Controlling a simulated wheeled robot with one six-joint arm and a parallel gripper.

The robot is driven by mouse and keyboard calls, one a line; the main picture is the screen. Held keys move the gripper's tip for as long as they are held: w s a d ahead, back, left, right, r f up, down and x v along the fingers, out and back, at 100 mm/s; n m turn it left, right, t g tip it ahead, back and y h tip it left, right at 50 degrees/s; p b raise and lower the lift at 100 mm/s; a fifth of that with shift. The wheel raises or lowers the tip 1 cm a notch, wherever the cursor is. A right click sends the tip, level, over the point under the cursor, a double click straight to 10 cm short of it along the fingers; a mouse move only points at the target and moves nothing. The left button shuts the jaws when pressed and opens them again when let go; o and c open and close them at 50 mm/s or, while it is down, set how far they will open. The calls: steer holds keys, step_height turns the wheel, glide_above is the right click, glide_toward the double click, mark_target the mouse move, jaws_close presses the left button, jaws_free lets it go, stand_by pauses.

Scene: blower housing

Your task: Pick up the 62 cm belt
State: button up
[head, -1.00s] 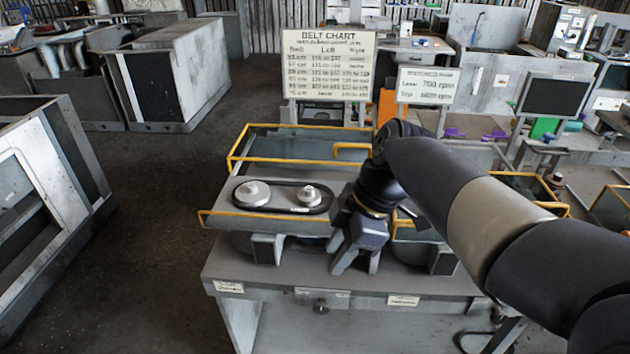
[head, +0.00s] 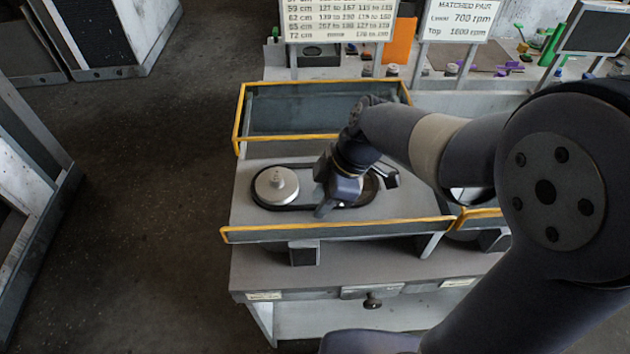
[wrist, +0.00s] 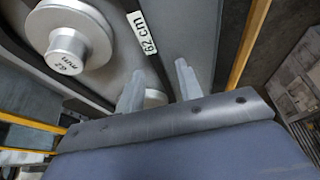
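The black belt (head: 256,200) forms a long loop around two silver pulleys on the left deck of the bench. The left pulley (head: 276,183) shows clearly, and the right one is mostly hidden behind my gripper (head: 327,203). I cannot tell whether the belt is between the fingers.
A yellow-edged rail (head: 335,231) runs along the deck's front, and a yellow-edged trough (head: 310,112) lies behind. A belt chart (head: 338,22) and a speed sign (head: 458,20) stand at the back. The floor left of the bench is clear.

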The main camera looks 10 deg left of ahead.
jaws_close()
stand_by(0.3)
stand_by(0.3)
step_height(320, 180, up, 15)
steer(key=p, duration=0.2)
stand_by(0.6)
